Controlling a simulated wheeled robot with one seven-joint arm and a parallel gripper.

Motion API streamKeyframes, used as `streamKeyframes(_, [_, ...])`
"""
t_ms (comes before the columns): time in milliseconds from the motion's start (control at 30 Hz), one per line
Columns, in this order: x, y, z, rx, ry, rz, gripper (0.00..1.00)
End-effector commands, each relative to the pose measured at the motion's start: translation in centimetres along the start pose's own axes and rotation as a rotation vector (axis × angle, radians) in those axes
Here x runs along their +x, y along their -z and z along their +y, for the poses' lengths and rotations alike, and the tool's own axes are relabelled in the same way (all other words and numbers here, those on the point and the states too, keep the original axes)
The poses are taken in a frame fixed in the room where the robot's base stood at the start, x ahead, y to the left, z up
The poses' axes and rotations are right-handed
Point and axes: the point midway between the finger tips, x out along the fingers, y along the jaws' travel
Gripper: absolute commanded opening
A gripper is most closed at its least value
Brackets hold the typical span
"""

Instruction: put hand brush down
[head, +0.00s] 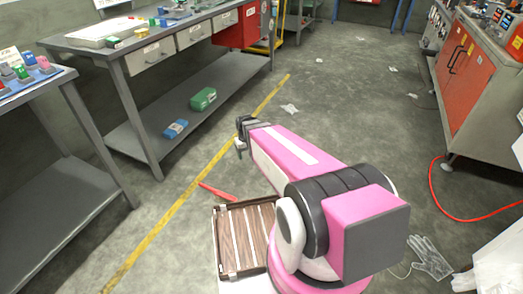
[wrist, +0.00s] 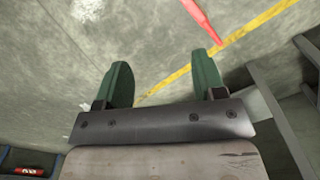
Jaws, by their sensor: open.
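A long, narrow red thing, apparently the hand brush (head: 217,192), lies on the grey floor beside the yellow line in the head view. I cannot make out bristles. Its tapered red end (wrist: 200,18) also shows at the top of the wrist view, cut off by the frame edge. My gripper (head: 241,146) is at the end of my pink arm, farther up the picture than the red thing. In the wrist view my gripper's green fingers (wrist: 163,78) are spread apart with nothing between them, and the red thing is beyond their tips.
A slatted brown tray (head: 232,205) is close in front, just right of the red thing. A grey workbench (head: 125,110) with a lower shelf stands at left. A red-doored cabinet (head: 455,75) and a red hose (head: 435,195) are at right. Open floor lies between.

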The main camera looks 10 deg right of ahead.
Motion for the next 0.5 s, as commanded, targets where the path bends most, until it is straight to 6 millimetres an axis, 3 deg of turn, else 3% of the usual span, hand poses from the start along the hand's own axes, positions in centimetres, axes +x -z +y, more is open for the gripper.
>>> streamKeyframes(33, [-2.9,-3.4,0.7,0.058,-0.001,0.004,0.64])
streamKeyframes(200, [-7.8,-8.5,2.3,0.207,-0.003,0.004,0.64])
streamKeyframes(333, [-9.3,-10.2,2.8,0.261,-0.003,0.004,0.64])
streamKeyframes(500, [-9.6,-10.4,3.0,0.277,-0.003,0.003,0.64])
